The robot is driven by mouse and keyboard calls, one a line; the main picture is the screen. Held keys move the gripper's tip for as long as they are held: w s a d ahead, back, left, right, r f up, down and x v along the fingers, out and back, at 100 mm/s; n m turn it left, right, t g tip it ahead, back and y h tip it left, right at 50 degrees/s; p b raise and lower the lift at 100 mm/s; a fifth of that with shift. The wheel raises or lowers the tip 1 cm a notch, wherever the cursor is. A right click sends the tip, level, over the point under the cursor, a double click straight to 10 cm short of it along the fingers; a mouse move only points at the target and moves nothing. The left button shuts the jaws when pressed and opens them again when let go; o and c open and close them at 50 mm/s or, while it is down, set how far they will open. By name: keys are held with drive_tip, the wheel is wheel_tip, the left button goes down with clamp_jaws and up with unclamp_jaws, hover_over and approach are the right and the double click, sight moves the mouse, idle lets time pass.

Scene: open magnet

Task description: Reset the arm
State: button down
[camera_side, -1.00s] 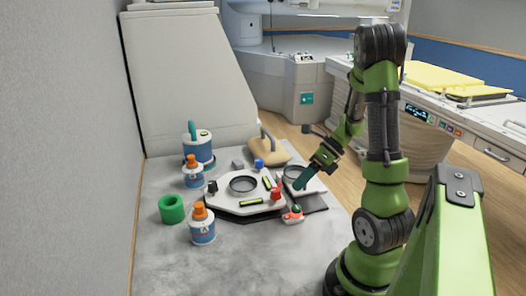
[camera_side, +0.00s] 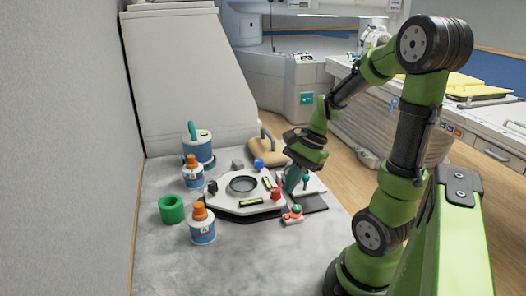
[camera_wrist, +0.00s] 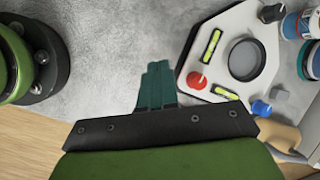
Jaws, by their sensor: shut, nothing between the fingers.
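My green arm ends in my gripper (camera_side: 292,180), whose teal fingers point down above the right part of the work table. In the wrist view the teal fingers of my gripper (camera_wrist: 156,84) are together with nothing between them. A white platform (camera_side: 222,198) with a dark round ring (camera_side: 243,185) stands just left of my gripper in the side view. In the wrist view the platform (camera_wrist: 228,78) lies to the right of the fingers, with a red knob (camera_wrist: 196,80) on its near edge. My gripper partly hides a second white piece (camera_side: 312,186) in the side view.
Two orange-capped bottles (camera_side: 202,223) (camera_side: 193,172), a green ring (camera_side: 172,209) and a larger container (camera_side: 197,147) stand at left. A small red-and-white object (camera_side: 292,215) lies near the platform's right front. The grey table (camera_side: 240,262) is clear in front.

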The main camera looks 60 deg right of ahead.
drive_tip(key=a+r+n+t+h, duration=0.1)
drive_tip(key=a+r+n+t, duration=0.1)
drive_tip(key=a+r+n, duration=0.3)
drive_tip(key=a+r+n+t+h, duration=0.1)
drive_tip(key=a+r+n+t, duration=0.1)
drive_tip(key=a+r+n, duration=0.4)
drive_tip(key=a+n, duration=0.4)
drive_tip(key=n, duration=0.1)
drive_tip(key=shift+w, duration=0.4)
drive_tip(key=c, duration=1.8)
unclamp_jaws()
